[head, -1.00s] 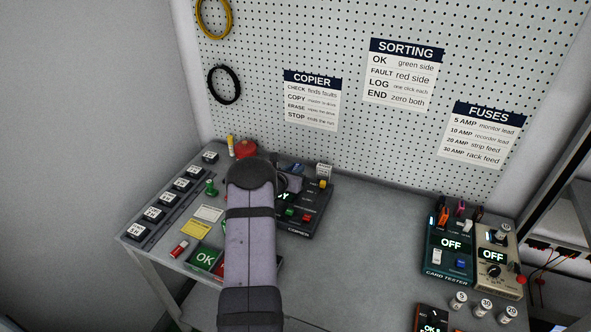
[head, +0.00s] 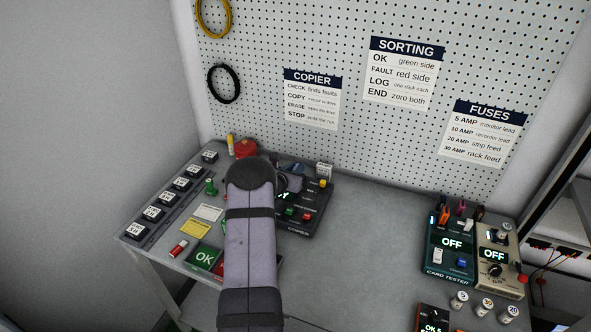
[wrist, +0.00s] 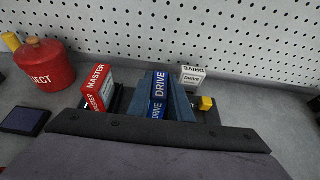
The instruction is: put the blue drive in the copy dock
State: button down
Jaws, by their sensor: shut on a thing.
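The blue drive (wrist: 159,94), with a white DRIVE label, stands upright in the middle of the wrist view. My gripper (wrist: 165,98) is shut on it, one blue-grey finger on each side. The drive is at the copier (head: 305,222), the dark box left of the table's middle in the head view. A red MASTER drive (wrist: 97,86) stands in a dark slot just left of my gripper. The lower end of the blue drive is hidden by my wrist, so I cannot tell how deep it sits in the copy dock.
A white DRIVE box (wrist: 192,77) stands just behind on the right, with a yellow knob (wrist: 206,103) in front. A red can (wrist: 45,63) is at the left. The pegboard (head: 330,60) rises behind. The table's middle (head: 370,230) is clear.

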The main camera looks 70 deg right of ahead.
dwell(0.3)
jog(key=c, duration=1.5)
grip_release()
jog(key=shift+c, duration=0.2)
jog(key=shift+o, duration=0.7)
jog(key=shift+o, duration=1.4)
jog(key=shift+r+p, duration=1.05)
jog(key=shift+r, duration=2.45)
